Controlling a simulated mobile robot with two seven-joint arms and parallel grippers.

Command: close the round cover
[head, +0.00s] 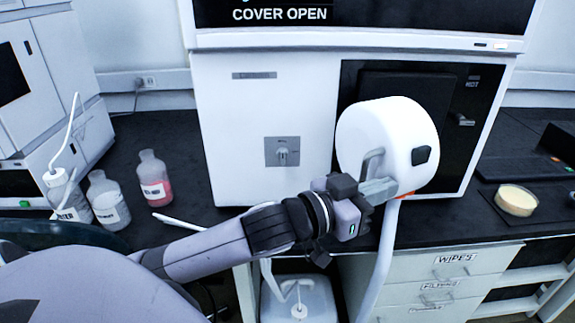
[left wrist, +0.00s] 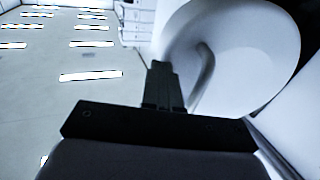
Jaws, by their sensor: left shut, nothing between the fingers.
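The round cover (head: 395,135) is a thick white drum shape at the front right of the white instrument (head: 235,120). It stands out from the instrument's dark front, and the screen above reads "COVER OPEN". A grey curved handle (head: 371,160) shows on its left side. My left gripper (head: 380,190) is shut and empty at the cover's lower left edge; I cannot tell if it touches. In the left wrist view, the shut fingers (left wrist: 160,80) are beside the cover's pale inner or side face (left wrist: 250,45) and a curved bar on it. My right gripper is not in view.
Bottles with white and pink contents (head: 154,180) stand left on the black bench. A shallow dish (head: 516,200) sits on a dark pad at right. Bench left of the instrument is partly clear.

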